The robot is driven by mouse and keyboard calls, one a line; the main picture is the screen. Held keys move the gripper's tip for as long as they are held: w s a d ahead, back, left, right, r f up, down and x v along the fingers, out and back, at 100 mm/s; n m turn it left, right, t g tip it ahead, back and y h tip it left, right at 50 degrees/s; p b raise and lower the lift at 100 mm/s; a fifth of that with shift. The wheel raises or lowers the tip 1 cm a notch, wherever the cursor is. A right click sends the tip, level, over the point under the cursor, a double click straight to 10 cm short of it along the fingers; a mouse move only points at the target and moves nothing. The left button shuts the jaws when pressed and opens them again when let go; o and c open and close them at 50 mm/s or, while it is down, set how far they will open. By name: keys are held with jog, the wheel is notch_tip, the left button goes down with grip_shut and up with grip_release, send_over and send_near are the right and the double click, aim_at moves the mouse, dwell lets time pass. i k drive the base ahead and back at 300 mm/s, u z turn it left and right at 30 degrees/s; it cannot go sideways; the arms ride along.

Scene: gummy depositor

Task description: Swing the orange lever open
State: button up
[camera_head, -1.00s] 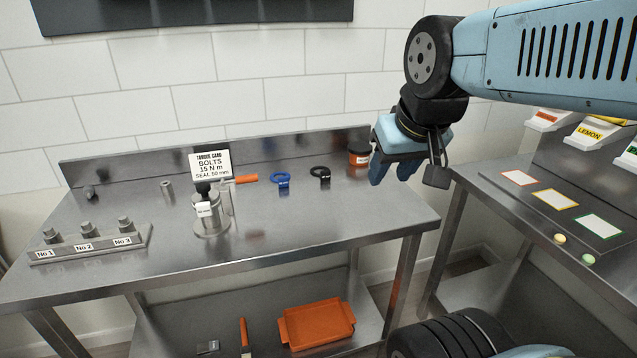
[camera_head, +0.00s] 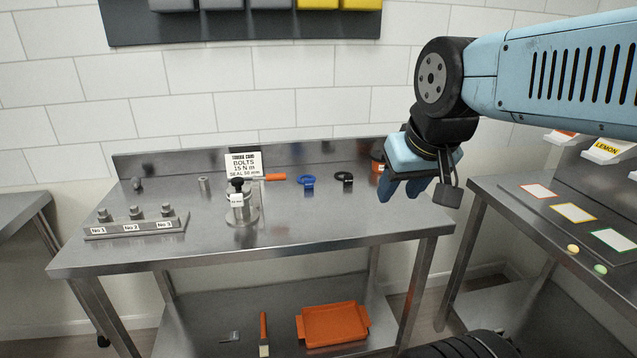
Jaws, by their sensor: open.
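The orange lever (camera_head: 274,177) is a short orange grip lying roughly level behind a small metal fixture (camera_head: 242,208) on the steel bench. Its inner end is partly hidden by the fixture and the card, so I cannot tell how it joins. My gripper (camera_head: 402,191) hangs with its blue fingers pointing down, to the right of the lever and well apart from it. It is open, and I see nothing held between the fingers. It partly covers an orange jar (camera_head: 376,158) at the back right of the bench.
A card (camera_head: 243,164) stands behind the fixture. Blue (camera_head: 307,182) and black (camera_head: 343,178) rings lie right of the lever. A bolt block (camera_head: 136,224) sits at left. An orange tray (camera_head: 333,323) is on the lower shelf. The front right of the bench is clear.

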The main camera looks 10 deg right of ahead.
aim_at(280, 177)
jog(key=i, duration=0.9)
jog(key=z, duration=0.05)
